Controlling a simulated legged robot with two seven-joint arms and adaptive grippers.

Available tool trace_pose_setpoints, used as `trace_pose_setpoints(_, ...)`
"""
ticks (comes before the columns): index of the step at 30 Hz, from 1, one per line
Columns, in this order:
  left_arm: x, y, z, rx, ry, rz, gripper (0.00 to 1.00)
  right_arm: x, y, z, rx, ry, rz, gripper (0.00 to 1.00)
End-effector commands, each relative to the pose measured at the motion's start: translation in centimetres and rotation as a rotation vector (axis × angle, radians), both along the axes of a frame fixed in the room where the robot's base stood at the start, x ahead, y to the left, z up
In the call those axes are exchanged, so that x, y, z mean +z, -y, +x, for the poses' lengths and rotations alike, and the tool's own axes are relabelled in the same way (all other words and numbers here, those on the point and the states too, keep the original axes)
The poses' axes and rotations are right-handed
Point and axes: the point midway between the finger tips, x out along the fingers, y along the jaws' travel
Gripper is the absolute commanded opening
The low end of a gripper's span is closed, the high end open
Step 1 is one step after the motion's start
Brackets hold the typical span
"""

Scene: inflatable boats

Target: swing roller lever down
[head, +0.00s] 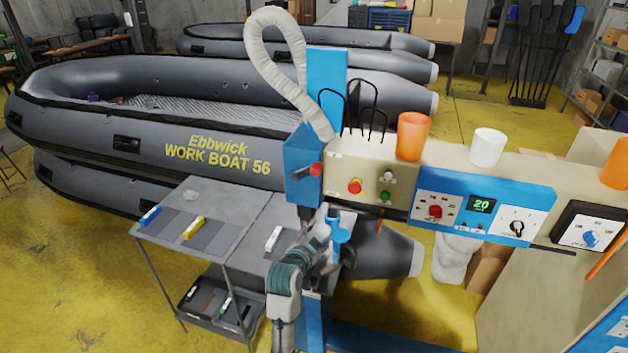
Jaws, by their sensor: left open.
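A blue machine head (304,168) stands on a blue column in the middle of the head view. A short lever with a red knob (316,169) sticks out of its front and points to the right, slightly upward. I take this for the roller lever, but the rollers themselves cannot be made out. My left gripper (333,221) is below the machine head, apart from the red knob, and looks open and empty. A blue part (341,236) shows right beside it; I cannot tell whether they touch. My right gripper is not in view.
A beige and blue control panel (485,208) with knobs, a display and cups (413,137) stands right of the machine. A grey table (190,226) with small coloured tools lies to the left. Grey inflatable boats (150,120) fill the back. Yellow floor is clear at lower left.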

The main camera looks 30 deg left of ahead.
Motion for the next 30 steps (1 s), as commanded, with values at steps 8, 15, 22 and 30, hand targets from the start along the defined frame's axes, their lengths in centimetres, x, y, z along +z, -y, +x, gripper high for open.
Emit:
trace_pose_setpoints(8,12.7,-2.7,-6.4,0.061,0.205,0.129,0.56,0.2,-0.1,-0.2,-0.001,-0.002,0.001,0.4)
trace_pose_setpoints(15,13.0,-3.4,-3.9,0.062,0.21,0.133,0.56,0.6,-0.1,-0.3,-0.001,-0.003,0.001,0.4)
trace_pose_setpoints(22,13.1,-4.6,1.4,0.06,0.21,0.131,0.56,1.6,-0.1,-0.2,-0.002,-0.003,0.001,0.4)
trace_pose_setpoints(30,13.2,-6.0,7.2,0.06,0.211,0.133,0.56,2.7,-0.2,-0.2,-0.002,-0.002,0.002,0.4)
